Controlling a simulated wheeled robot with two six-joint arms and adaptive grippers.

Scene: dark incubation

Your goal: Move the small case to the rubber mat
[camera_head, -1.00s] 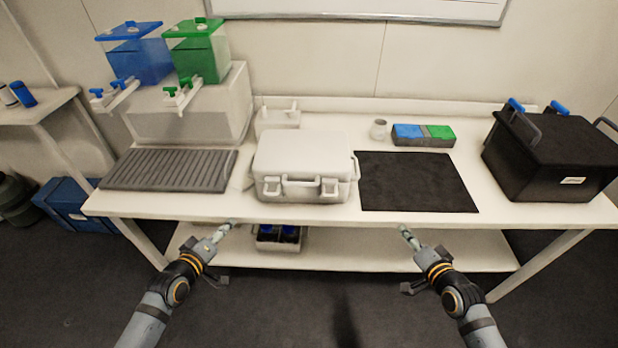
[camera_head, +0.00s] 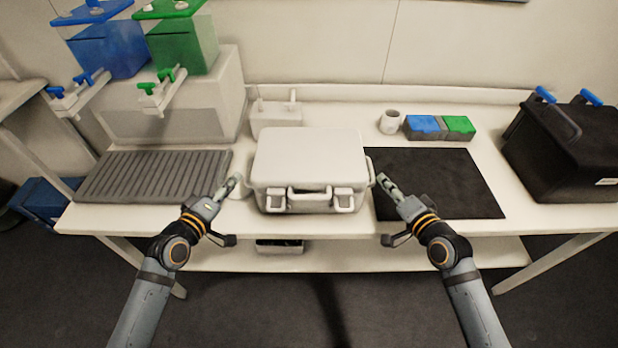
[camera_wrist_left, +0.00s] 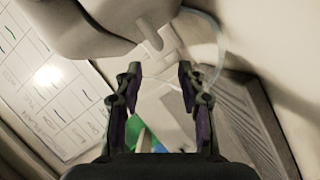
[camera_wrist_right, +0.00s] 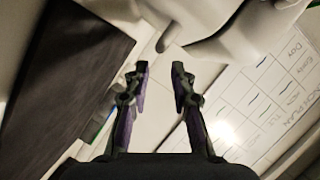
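The small case (camera_head: 310,160) is white and closed, lying flat on the bench with its front latches and handle facing me. It fills the top of the left wrist view (camera_wrist_left: 100,25) and right wrist view (camera_wrist_right: 240,35), where a side handle shows. The black rubber mat (camera_head: 440,180) lies flat and empty, directly right of the case; it also shows in the right wrist view (camera_wrist_right: 65,80). My left gripper (camera_head: 232,182) is open at the case's left side, and my right gripper (camera_head: 383,180) is open at its right side, over the mat's left edge. Neither visibly grips anything.
A grey ribbed tray (camera_head: 150,177) lies left of the case, below the blue (camera_head: 110,48) and green (camera_head: 183,42) tanks. A black box (camera_head: 568,150) stands right of the mat. A white cup (camera_head: 390,122) and blue-green block (camera_head: 440,128) stand behind the mat.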

